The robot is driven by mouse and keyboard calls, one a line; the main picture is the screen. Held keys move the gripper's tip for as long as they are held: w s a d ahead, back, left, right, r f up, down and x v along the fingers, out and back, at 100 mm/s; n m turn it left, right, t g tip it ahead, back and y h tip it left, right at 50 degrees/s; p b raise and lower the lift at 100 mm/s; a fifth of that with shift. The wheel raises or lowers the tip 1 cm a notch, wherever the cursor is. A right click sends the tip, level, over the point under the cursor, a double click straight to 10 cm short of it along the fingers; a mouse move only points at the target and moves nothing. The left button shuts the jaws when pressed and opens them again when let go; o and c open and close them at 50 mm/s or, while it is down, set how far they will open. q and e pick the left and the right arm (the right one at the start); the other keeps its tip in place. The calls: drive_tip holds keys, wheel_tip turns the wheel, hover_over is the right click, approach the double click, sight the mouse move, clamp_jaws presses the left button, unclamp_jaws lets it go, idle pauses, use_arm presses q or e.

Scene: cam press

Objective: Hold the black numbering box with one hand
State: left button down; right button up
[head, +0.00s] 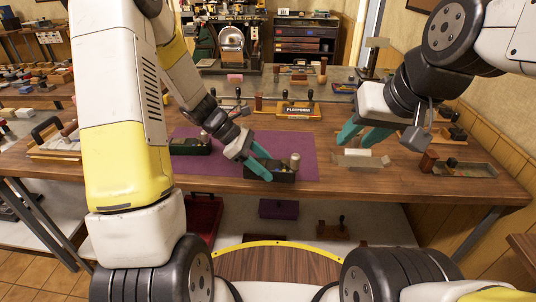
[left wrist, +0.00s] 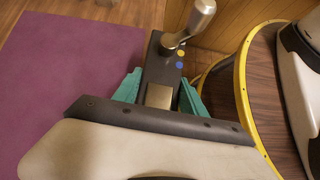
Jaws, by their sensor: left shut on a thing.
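The black numbering box (head: 285,177) sits at the front edge of the purple mat in the head view, with a silver knobbed lever standing on its right end. In the left wrist view the box (left wrist: 157,70) shows a yellow dot, a blue dot and a metal plate. My left gripper (head: 258,168) is shut on the box, with one teal finger on each side of it, as the left wrist view (left wrist: 160,90) also shows. My right gripper (head: 363,136) is open and empty above the table, right of the mat.
The purple mat (head: 225,170) lies on the wooden table. Another dark box (head: 190,147) stands at the mat's left. A sign reading PLATFORM (head: 299,109) stands behind. A small tray (head: 465,168) is at the right. A pale block (head: 357,153) lies below my right gripper.

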use_arm(q)
drive_tip(key=shift+w+f, duration=0.55)
drive_tip(key=shift+w, duration=1.9)
drive_tip(key=shift+w+f, duration=0.5)
drive_tip(key=shift+w, duration=2)
drive_tip(key=shift+w+f, duration=0.55)
drive_tip(key=shift+w, duration=1.9)
drive_tip(key=shift+f, duration=0.2)
drive_tip(key=shift+f, duration=0.6)
